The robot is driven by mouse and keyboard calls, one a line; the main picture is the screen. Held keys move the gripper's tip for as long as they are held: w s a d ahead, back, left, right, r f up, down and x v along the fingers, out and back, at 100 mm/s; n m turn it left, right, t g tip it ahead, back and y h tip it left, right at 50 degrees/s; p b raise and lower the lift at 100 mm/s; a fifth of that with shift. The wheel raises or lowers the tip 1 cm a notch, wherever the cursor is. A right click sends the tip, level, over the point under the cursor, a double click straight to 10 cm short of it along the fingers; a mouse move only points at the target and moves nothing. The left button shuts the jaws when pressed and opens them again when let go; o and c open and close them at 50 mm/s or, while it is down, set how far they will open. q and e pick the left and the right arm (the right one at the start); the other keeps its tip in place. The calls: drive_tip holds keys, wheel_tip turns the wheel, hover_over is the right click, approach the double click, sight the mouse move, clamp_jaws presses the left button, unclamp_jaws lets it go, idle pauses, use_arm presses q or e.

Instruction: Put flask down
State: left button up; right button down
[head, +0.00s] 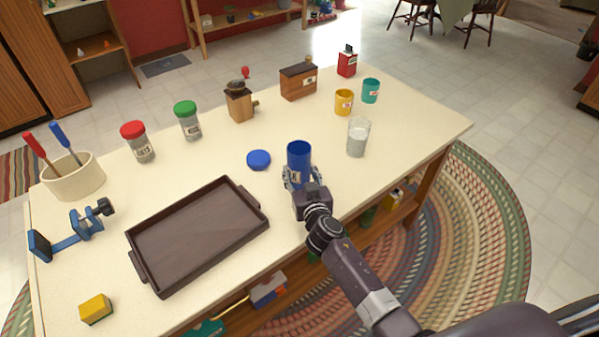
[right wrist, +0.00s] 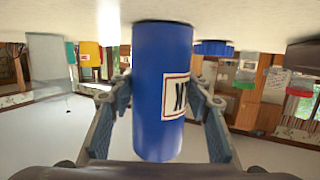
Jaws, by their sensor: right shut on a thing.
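The blue flask (head: 299,153) is an open-topped cylinder with a white label, upright near the table's right front edge. My right gripper (head: 300,181) is shut on it from the front, one finger on each side. In the right wrist view, which is upside down, the flask (right wrist: 162,95) stands between the two fingers (right wrist: 162,110). I cannot tell whether its base touches the table. A round blue lid (head: 259,159) lies on the table just left of the flask. My left gripper is not in view.
The cream table (head: 420,130) holds a dark tray (head: 200,235) left of the flask and a glass (head: 358,138) to its right. Yellow (head: 344,102) and teal (head: 370,90) cups, jars and a grinder (head: 239,102) stand farther back. Bare tabletop lies behind the flask.

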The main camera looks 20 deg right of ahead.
drive_tip(key=c, duration=1)
unclamp_jaws()
drive_tip(key=shift+f, duration=0.15)
drive_tip(key=shift+c, duration=0.2)
drive_tip(key=shift+r, duration=0.25)
drive_tip(key=v, duration=1.2)
drive_tip(key=shift+f, duration=0.1)
drive_tip(key=shift+s+d, duration=0.1)
